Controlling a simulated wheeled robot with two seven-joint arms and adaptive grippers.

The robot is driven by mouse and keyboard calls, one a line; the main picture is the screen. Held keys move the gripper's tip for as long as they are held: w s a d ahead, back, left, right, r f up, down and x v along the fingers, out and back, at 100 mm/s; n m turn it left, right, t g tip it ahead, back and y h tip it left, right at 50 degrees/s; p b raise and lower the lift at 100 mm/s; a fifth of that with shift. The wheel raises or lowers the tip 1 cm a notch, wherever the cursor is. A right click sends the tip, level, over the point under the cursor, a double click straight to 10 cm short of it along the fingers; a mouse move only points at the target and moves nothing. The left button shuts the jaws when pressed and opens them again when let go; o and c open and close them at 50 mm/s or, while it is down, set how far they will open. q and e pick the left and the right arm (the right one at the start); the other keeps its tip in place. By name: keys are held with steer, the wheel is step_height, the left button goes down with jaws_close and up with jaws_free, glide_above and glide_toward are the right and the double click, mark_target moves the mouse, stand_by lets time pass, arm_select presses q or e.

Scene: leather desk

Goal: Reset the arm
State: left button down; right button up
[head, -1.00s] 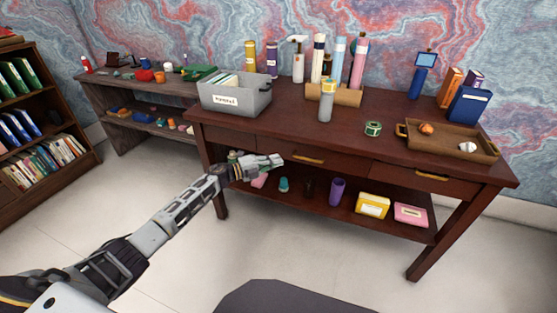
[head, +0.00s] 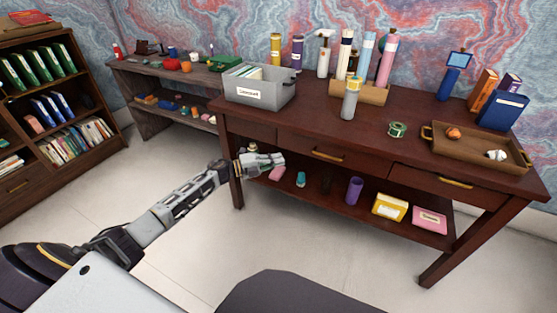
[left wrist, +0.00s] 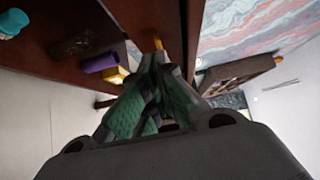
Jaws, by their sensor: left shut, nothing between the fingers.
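My left gripper (head: 272,161) is shut and empty at the end of my left arm, which reaches in from the left. In the head view it is in front of the left part of the dark wooden desk (head: 330,118), below the desktop and near the drawer fronts. In the left wrist view its green-padded fingers (left wrist: 155,70) are together, with the desk close beyond them. I cannot tell whether they touch the desk. My right gripper is out of view.
The desk carries a grey bin (head: 262,92), a grey bottle with a yellow cap (head: 349,100), a green tape roll (head: 397,130) and a wooden tray (head: 470,148). A purple cup (head: 354,190) stands on the lower shelf. A bookcase (head: 20,140) is at left. Floor (head: 200,250) is clear.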

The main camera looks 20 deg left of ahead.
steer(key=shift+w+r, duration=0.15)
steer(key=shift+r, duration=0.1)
